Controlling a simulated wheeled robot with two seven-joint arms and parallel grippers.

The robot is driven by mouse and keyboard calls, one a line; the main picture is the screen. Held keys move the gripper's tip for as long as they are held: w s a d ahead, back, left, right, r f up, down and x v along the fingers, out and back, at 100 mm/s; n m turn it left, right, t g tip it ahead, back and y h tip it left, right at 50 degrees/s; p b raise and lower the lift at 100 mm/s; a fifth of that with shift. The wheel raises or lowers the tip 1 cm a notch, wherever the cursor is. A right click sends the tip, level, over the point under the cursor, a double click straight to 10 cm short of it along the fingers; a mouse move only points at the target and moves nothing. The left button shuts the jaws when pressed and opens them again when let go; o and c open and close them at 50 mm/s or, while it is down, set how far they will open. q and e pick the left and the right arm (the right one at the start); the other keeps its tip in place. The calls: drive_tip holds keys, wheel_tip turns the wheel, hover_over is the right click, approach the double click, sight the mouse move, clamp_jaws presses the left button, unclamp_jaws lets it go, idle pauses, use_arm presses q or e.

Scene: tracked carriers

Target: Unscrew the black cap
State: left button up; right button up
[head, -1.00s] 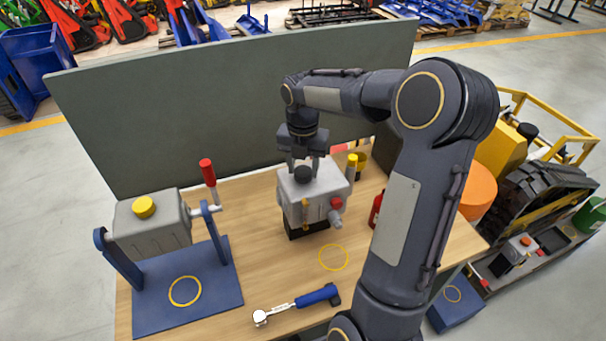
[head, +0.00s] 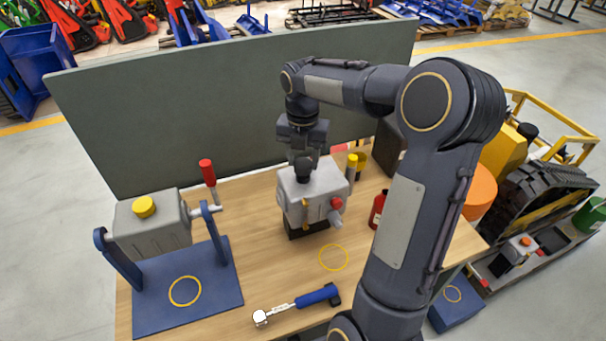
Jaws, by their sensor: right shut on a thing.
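The black cap (head: 303,175) is on top of a grey housing (head: 313,199), which stands upright on a black block on the wooden table. My right gripper (head: 303,164) points down from above, its fingers shut on the black cap. The fingers partly hide the cap, so I cannot tell whether it is still in the threads. My left gripper is not in view.
A grey tank with a yellow cap (head: 144,207) sits in a blue stand at left. A blue-handled wrench (head: 318,296) lies at the front. A red bottle (head: 377,209) stands right of the housing. A grey panel (head: 240,105) closes the back.

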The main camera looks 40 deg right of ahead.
drive_tip(key=shift+r, duration=0.2)
drive_tip(key=shift+r, duration=1.7)
drive_tip(key=shift+c, duration=0.6)
